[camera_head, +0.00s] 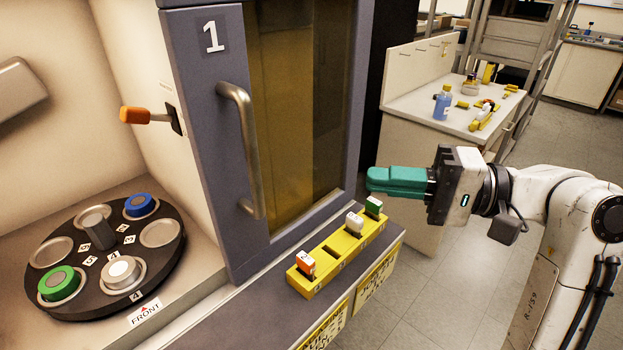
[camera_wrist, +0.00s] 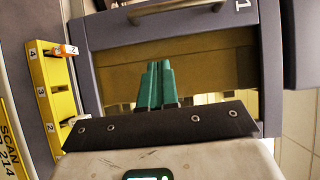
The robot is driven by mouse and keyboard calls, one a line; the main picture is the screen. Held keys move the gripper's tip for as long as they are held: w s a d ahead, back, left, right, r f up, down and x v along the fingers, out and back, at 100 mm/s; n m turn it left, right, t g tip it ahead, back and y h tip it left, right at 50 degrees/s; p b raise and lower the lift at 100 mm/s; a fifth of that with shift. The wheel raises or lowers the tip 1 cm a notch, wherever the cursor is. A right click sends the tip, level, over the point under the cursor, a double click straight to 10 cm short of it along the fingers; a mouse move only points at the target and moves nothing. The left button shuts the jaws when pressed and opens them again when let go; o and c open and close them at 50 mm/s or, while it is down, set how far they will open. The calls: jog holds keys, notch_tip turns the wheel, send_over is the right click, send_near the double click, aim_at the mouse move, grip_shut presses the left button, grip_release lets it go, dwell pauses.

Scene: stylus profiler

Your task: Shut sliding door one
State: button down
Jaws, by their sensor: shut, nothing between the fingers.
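Sliding door one (camera_head: 205,150) is a grey-framed door with an amber window, marked "1". It stands open, with the chamber uncovered to its left. Its upright metal handle (camera_head: 243,150) is on the left part of the frame. In the wrist view the door (camera_wrist: 95,35) lies ahead, with the handle (camera_wrist: 175,8) at the top edge. My gripper (camera_head: 370,181) has teal fingers, shut and empty. It is to the right of the door and handle, apart from the handle. The fingers also show in the wrist view (camera_wrist: 158,66), pointing toward the amber window.
A yellow rack (camera_head: 329,258) with orange, white and green tagged pieces sits on the ledge before the door. Inside the chamber are a black round carousel (camera_head: 70,235) with several coloured pucks and an orange-handled lever (camera_head: 140,115). A white bench (camera_head: 410,112) stands behind my gripper.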

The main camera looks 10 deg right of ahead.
jog(key=w+a+r, duration=0.1)
jog(key=a, duration=1.1)
jog(key=shift+w+a+y, duration=0.3)
jog(key=shift+w+a, duration=0.05)
jog(key=shift+w, duration=0.05)
jog(key=shift+r+p, duration=0.15)
jog(key=shift+p, duration=0.15)
